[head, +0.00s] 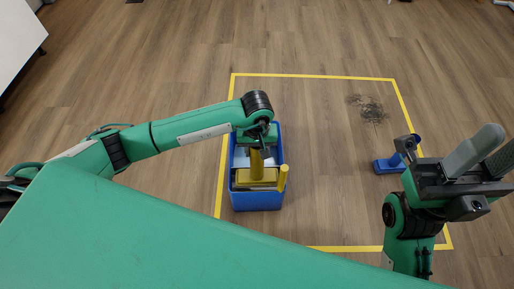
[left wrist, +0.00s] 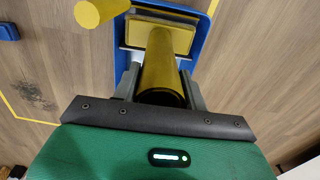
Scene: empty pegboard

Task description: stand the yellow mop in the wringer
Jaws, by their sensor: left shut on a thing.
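The yellow mop's handle (head: 257,163) stands roughly upright over the blue bucket (head: 257,200). My left gripper (head: 262,143) is shut on the handle; in the left wrist view its fingers lie on both sides of the yellow handle (left wrist: 160,65). The handle's far end reaches toward the yellow wringer (head: 256,177) in the bucket, also seen in the left wrist view (left wrist: 183,42). I cannot tell whether the mop's lower end is seated in it. A yellow lever (head: 283,178) sticks up at the wringer's right. My right gripper (head: 486,152) looks open and empty at the right.
Yellow tape (head: 310,76) marks a rectangle on the wooden floor around the bucket. A blue dustpan-like object (head: 388,166) stands near its right side, partly behind my right arm. Dark debris (head: 371,109) lies at the back right. The floor between bucket and debris is clear.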

